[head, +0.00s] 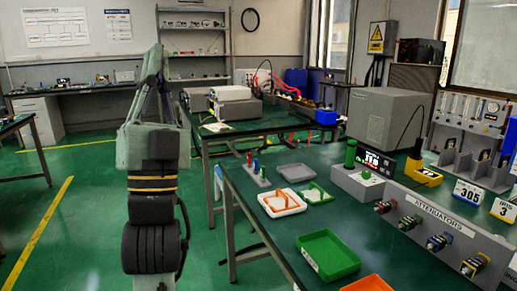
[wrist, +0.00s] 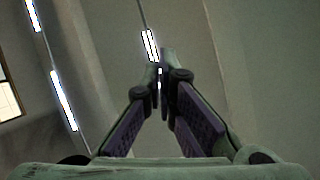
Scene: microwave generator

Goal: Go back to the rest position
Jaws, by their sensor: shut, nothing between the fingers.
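My gripper (wrist: 160,72) shows in the wrist view with its two dark fingers converging and the tips together. It is shut and nothing shows between the fingers. Behind the fingers are a plain grey ceiling or wall surface and bright strip lights (wrist: 64,100), so it points away from the tables. In the head view my arm stands upright at the left, beside the green-topped workbench and apart from it. I cannot make out the fingers there.
The workbench (head: 262,222) at the right carries a green tray (head: 328,255), an orange tray (head: 368,284), a white tray (head: 283,203), a grey box (head: 385,120) and an attenuator panel (head: 435,228). A second table (head: 215,135) stands behind. Green floor (head: 75,215) at the left is clear.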

